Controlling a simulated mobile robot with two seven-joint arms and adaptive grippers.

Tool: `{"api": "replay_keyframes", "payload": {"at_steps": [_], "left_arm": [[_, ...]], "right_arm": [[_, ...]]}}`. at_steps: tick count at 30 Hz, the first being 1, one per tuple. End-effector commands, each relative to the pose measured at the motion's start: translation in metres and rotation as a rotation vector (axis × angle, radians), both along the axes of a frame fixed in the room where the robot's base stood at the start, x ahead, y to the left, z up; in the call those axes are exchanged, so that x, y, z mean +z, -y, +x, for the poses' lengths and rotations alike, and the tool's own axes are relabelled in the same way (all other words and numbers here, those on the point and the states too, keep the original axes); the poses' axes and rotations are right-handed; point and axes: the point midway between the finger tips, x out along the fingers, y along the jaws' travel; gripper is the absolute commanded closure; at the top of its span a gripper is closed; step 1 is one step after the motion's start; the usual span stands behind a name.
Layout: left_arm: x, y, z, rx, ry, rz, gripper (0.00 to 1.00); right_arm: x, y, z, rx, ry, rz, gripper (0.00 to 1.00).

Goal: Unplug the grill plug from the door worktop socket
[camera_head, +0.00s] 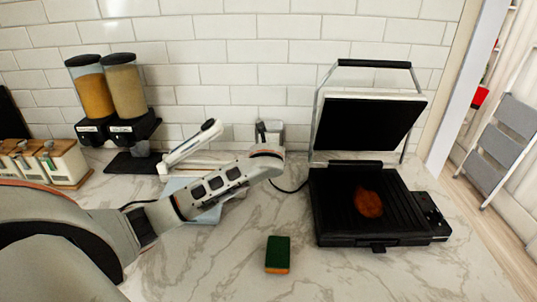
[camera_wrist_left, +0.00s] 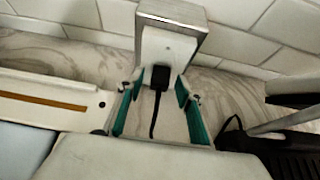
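The metal-framed worktop socket (camera_wrist_left: 172,42) stands against the tiled wall with a white face. It also shows in the head view (camera_head: 272,128), partly behind my gripper. The black grill plug (camera_wrist_left: 160,77) sits in the lower part of the socket face, its cord hanging down. My left gripper (camera_wrist_left: 157,92) is open, its teal-lined fingers on either side of the plug with gaps between; in the head view it reaches the socket (camera_head: 266,150). The black grill (camera_head: 335,205) is open with a brown piece of food on it, and a black cord runs from it towards the socket. My right gripper is not in view.
A green and orange sponge (camera_head: 277,254) lies on the marble worktop. A white device with a raised bar (camera_head: 190,146) stands left of the socket. Two food dispensers (camera_head: 108,95) and wooden-lidded jars (camera_head: 45,163) are further left.

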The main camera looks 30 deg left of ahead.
Motion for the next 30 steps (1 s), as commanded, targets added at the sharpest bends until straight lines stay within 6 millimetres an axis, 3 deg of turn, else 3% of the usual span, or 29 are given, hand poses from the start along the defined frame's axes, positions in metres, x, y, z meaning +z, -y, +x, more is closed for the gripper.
{"api": "replay_keyframes", "payload": {"at_steps": [1, 4, 5, 30], "left_arm": [[0.0, 0.0, 0.0, 0.0, 0.0, 0.0, 0.72], [0.0, 0.0, 0.0, 0.0, 0.0, 0.0, 0.98], [0.0, 0.0, 0.0, 0.0, 0.0, 0.0, 1.0], [-0.001, 0.013, -0.02, -0.001, -0.001, 0.0, 1.0]], "right_arm": [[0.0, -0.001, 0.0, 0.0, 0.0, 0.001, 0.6], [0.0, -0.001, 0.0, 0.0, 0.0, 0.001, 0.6], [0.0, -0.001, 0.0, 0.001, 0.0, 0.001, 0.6], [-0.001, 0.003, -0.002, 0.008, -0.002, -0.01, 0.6]]}}
